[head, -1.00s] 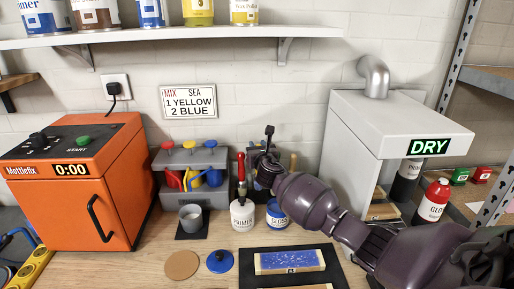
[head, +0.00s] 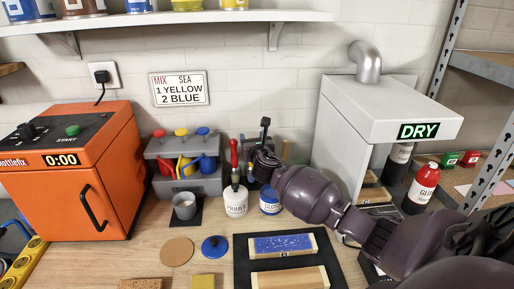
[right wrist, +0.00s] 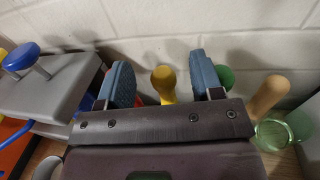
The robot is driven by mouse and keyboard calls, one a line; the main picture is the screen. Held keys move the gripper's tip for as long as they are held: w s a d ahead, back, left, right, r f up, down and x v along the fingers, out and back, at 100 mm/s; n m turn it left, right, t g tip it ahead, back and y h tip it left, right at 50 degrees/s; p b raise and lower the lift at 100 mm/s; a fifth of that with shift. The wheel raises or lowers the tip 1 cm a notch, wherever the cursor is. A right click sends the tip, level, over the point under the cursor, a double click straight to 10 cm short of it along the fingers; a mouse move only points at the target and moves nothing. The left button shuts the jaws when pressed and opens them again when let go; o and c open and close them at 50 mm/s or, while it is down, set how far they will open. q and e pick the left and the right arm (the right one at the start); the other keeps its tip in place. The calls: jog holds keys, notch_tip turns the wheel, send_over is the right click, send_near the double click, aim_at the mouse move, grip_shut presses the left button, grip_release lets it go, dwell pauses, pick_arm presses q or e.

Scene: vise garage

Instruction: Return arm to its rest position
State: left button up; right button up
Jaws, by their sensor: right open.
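My right arm reaches in from the right in the head view. Its gripper (head: 263,135) is at the back of the bench, beside a red-handled brush (head: 234,158) and above a blue paint jar (head: 269,203). In the right wrist view the two blue-grey fingers (right wrist: 163,82) stand wide apart with nothing held between them. A yellow handle (right wrist: 163,84) shows beyond the gap, and a wooden handle (right wrist: 268,95) and a green glass (right wrist: 284,130) are to the right. My left gripper is not in view.
A grey dispenser (head: 190,184) and a small cup (head: 184,205) stand left of the gripper. The primer jar (head: 235,202) stands close by. The white DRY cabinet (head: 345,130) rises behind my forearm. A dark mat (head: 242,262) with painted blocks lies in front.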

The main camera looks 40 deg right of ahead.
jog(key=v, duration=0.7)
jog(key=shift+w, duration=0.1)
jog(key=shift+a+f, duration=0.1)
dwell(0.8)
